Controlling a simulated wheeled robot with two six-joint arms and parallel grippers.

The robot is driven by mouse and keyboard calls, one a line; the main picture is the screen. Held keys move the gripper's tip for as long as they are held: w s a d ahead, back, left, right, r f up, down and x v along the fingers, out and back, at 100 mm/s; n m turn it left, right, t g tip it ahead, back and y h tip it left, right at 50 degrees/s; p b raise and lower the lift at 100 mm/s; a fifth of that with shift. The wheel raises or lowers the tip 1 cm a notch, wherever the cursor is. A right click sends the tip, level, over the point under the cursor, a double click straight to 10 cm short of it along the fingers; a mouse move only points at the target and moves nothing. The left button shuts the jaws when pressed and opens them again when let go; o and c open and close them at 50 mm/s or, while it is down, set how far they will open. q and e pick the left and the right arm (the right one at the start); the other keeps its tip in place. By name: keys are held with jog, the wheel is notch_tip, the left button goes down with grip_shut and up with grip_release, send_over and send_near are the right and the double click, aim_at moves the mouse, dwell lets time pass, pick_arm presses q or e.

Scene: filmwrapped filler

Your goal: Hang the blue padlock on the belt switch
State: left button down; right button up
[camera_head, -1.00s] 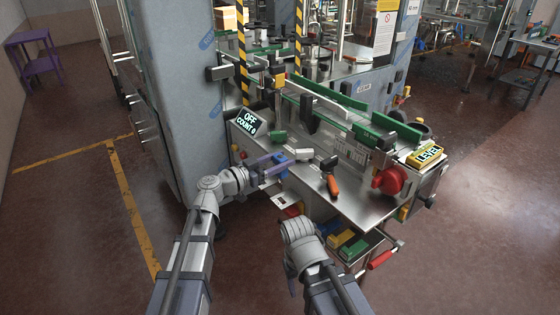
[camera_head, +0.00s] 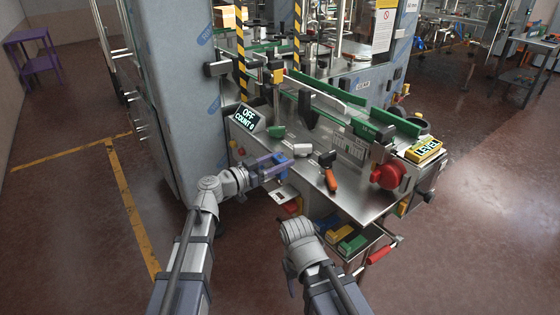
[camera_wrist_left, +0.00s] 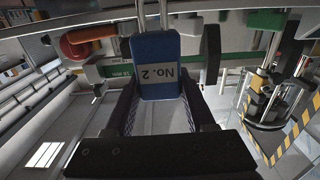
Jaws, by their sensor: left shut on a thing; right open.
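The blue padlock (camera_wrist_left: 155,65) with a "No. 2" label fills the upper middle of the left wrist view, its label upside down. Its grey shackle legs run out at the top edge. My left gripper (camera_head: 274,166) is shut on its body, at the near edge of the machine's steel worktop, left of the white block. The red rotary switch (camera_head: 388,175), apparently the belt switch, is on the machine's right front, well away from the padlock. My right gripper (camera_head: 299,236) is open, low in front of the machine; its fingers are hard to make out.
An orange-handled tool (camera_head: 329,178) and a white block (camera_head: 302,149) lie on the worktop (camera_head: 345,200). The display (camera_head: 246,118) reads OFF, COUNT 0. Colored padlocks or blocks (camera_head: 351,244) sit in a tray below. Tall grey cabinet (camera_head: 180,110) stands left.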

aim_at(279, 183)
pick_arm(q)
jog(key=shift+f+b, duration=3.8)
jog(key=shift+f, duration=0.2)
jog(key=shift+f+b, duration=0.3)
jog(key=shift+c, duration=0.8)
grip_release()
